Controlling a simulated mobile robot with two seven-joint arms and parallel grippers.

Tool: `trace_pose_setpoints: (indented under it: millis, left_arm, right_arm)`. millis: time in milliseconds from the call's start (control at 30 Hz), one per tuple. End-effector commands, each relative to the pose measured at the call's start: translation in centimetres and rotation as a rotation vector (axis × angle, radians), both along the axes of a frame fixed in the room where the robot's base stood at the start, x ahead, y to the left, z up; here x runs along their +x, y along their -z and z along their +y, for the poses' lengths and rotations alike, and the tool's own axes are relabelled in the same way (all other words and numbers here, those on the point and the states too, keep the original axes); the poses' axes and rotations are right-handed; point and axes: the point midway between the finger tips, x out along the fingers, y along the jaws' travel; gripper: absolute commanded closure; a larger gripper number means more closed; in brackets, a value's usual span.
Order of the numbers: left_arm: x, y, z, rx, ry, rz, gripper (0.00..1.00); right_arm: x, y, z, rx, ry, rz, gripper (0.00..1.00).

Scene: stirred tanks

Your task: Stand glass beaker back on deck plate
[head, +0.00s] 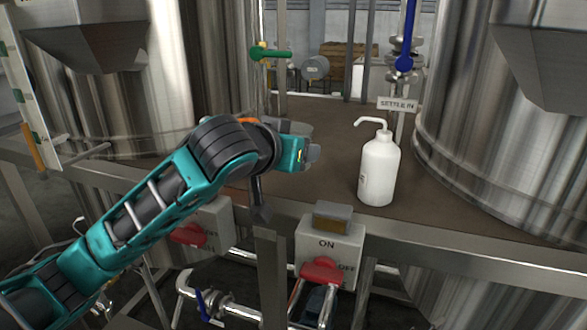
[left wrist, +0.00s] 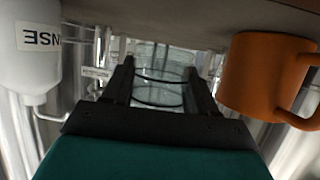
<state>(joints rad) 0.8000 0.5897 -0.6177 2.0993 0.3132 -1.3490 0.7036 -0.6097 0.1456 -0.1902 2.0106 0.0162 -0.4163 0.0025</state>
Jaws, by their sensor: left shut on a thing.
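The clear glass beaker (left wrist: 160,88) is between the two fingers of my left gripper in the left wrist view, which sees the scene upside down. My left gripper (head: 312,153) is shut on it, above the brown deck plate (head: 333,165) in the head view. There the beaker shows only as a faint clear shape (head: 300,129) just behind the gripper, mostly hidden by it. It looks roughly upright. I cannot tell whether its base touches the deck plate. My right gripper is not in view.
A white wash bottle (head: 378,172) stands right of the gripper on the deck. An orange mug (left wrist: 262,75) is close beside the beaker; my arm mostly hides it in the head view. Steel tanks flank the deck. A switch box (head: 330,243) hangs at the front edge.

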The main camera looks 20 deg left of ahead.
Motion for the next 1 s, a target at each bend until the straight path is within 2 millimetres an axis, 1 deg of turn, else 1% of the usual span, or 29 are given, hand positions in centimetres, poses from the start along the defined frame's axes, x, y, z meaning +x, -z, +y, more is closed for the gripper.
trace_pose_setpoints:
  millis: [33, 100, 200, 400, 533, 567, 800, 833, 1000]
  left_arm:
    - [0.0, 1.1, 0.0, 0.001, 0.000, 0.003, 0.76]
    - [0.0, 2.3, 0.1, 0.003, -0.001, 0.004, 0.76]
    - [0.0, 3.3, 0.0, 0.001, 0.000, 0.002, 0.76]
    - [0.0, 3.2, 0.0, 0.000, 0.000, 0.000, 0.76]
    - [0.0, 3.4, 0.0, 0.000, 0.001, 0.001, 0.76]
    - [0.0, 3.5, 0.0, 0.000, 0.000, 0.001, 0.42]
    - [0.0, 3.4, 0.0, 0.000, 0.000, 0.001, 0.19]
    - [0.0, 3.4, 0.0, 0.000, 0.000, 0.001, 0.17]
    - [0.0, 3.4, 0.0, 0.000, 0.000, 0.001, 0.17]
  right_arm:
    - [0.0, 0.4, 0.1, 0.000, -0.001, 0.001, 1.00]
    - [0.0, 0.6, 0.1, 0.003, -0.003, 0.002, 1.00]
    - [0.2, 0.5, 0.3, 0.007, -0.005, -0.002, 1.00]
    - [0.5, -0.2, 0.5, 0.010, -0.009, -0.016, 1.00]
    - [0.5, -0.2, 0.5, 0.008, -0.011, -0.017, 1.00]
    - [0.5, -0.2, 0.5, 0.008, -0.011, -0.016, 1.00]
    - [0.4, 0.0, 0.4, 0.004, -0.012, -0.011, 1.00]
    - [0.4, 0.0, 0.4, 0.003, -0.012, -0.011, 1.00]
    - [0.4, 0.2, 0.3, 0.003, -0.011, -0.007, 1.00]
